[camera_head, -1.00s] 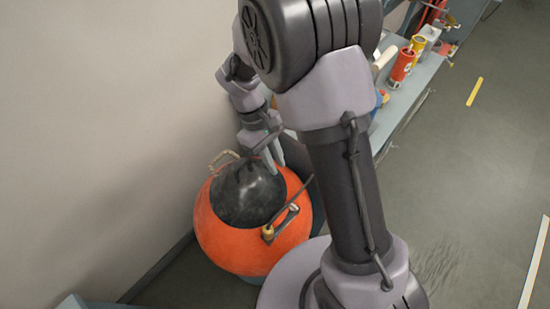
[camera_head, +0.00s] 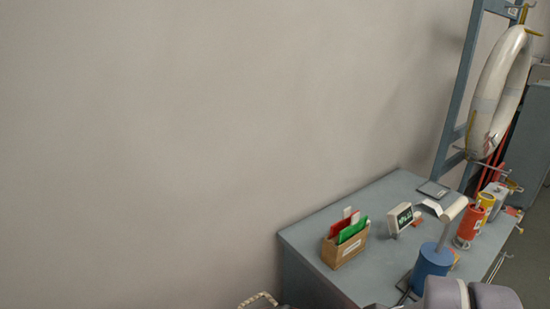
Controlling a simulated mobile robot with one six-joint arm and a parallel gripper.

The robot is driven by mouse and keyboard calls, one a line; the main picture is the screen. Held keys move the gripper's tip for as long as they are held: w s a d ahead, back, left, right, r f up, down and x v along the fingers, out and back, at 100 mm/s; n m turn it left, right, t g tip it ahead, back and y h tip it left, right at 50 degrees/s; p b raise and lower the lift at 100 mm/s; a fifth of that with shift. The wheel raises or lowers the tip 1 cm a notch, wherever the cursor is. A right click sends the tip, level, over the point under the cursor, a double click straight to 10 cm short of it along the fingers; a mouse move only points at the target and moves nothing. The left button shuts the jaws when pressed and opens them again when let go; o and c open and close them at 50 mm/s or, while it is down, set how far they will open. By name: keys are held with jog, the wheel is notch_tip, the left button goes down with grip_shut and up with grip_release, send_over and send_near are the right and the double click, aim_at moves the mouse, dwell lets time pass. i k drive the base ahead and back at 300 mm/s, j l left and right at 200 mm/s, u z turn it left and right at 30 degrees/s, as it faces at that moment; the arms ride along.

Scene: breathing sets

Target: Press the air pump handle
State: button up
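The air pump appears to be the blue cylinder (camera_head: 431,268) near the front of the grey workbench, in the lower right of the head view. A thin grey rod rises from it to a pale cylindrical handle (camera_head: 454,209). The handle is raised well above the cylinder, with the rod showing between them. Part of my arm shows at the bottom edge, just right of and below the pump, and covers some of the view there. My gripper is out of the picture, so its opening and its place relative to the handle cannot be seen.
The grey workbench (camera_head: 305,244) stands against the bare wall. It holds a brown file box (camera_head: 343,252), a small display (camera_head: 401,217) and red (camera_head: 469,222) and yellow (camera_head: 486,200) cans. A white ring buoy (camera_head: 499,92) hangs at the right. A rope loop (camera_head: 258,299) shows at the bottom.

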aim_at(447, 218)
jog(key=k+l+u, duration=0.5)
jog(key=k+u, duration=0.2)
